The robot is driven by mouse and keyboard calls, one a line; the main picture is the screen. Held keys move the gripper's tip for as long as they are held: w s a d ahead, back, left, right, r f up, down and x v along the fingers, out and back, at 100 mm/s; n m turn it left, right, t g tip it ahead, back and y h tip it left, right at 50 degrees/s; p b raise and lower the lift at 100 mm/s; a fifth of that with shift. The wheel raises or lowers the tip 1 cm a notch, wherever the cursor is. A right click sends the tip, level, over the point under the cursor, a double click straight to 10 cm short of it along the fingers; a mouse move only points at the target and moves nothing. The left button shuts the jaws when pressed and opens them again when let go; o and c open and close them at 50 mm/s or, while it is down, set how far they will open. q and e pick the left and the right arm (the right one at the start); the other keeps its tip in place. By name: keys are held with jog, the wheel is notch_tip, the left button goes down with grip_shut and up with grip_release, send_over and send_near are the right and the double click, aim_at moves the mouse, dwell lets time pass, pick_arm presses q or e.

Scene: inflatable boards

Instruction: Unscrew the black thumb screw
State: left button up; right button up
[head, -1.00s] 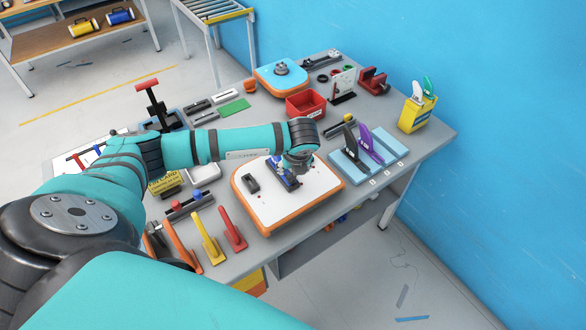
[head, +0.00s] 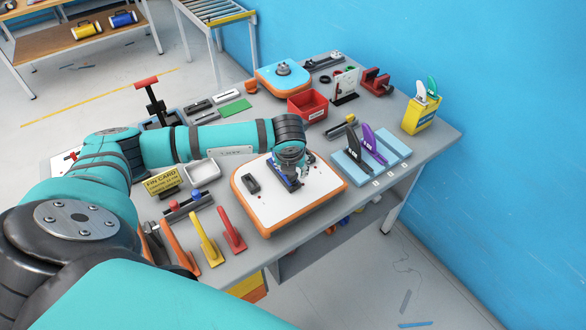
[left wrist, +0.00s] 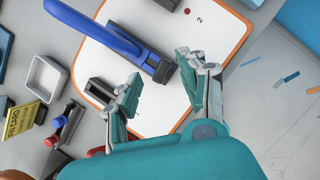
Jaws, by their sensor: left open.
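My left gripper (left wrist: 160,83) is open and empty in the left wrist view, its two teal fingers apart over the white board (left wrist: 220,45) with the orange edge. A blue fin (left wrist: 112,32) sits in a dark fin box (left wrist: 162,70) on the board, just beyond the fingertips. A second black slotted box (left wrist: 100,92) lies beside the left finger. In the head view my left gripper (head: 288,172) hangs over the board (head: 285,212), partly hiding the blue fin. I cannot pick out the black thumb screw in either view. My right gripper is not in view.
Orange, yellow and red fins (head: 231,232) stand at the table's front left. Black and purple fins stand on a light-blue rack (head: 355,173) to the right. A red bin (head: 307,106) is behind the board. A yellow sign (head: 163,181) and white tray (head: 202,172) are left.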

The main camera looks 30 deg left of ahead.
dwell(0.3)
pick_arm(q)
jog(key=shift+a+f+m+h+b, duration=0.15)
jog(key=shift+m+h+b, duration=0.35)
jog(key=shift+m+b, duration=0.75)
jog(key=shift+r+m+h, duration=0.2)
jog(key=shift+m+h, duration=0.1)
jog(key=shift+m, duration=0.55)
jog(key=shift+a+f+m+t+b, duration=0.15)
jog(key=shift+m+t+b, duration=0.15)
jog(key=shift+m+b, duration=0.35)
jog(key=shift+m+h+b, duration=0.55)
jog(key=shift+m+h, duration=0.05)
jog(key=shift+m, duration=0.75)
jog(key=shift+s, duration=0.1)
